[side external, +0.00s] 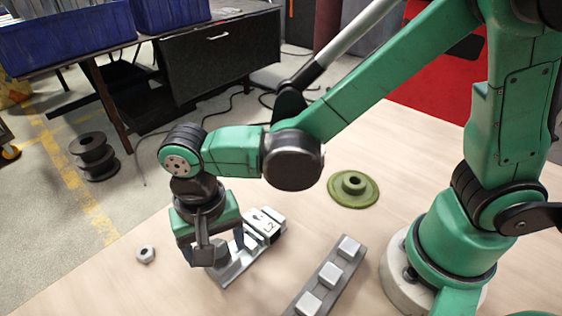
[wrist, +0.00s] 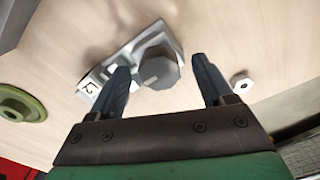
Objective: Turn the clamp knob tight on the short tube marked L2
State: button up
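The short tube marked L2 (side external: 268,224) is a pale block-like part on a galvanized bracket (side external: 232,272) lying on the table. In the wrist view the L2 label (wrist: 89,86) shows at the left end of the bracket. The dark grey faceted clamp knob (wrist: 158,70) stands at the bracket's other end. My gripper (wrist: 160,64) points down over it with its two fingers apart, one on each side of the knob in this view. Gaps show between knob and fingers. In the side view my gripper (side external: 222,250) hides the knob.
A grey bar with several pale blocks (side external: 326,280) lies to the right of the bracket. A green flanged disc (side external: 353,189) lies behind it. A hex nut (side external: 146,255) lies left of my gripper. Bare tabletop lies between these.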

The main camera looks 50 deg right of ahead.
dwell(0.5)
jog(key=n, duration=1.3)
jog(key=shift+n, duration=0.4)
jog(key=n, duration=0.4)
grip_shut()
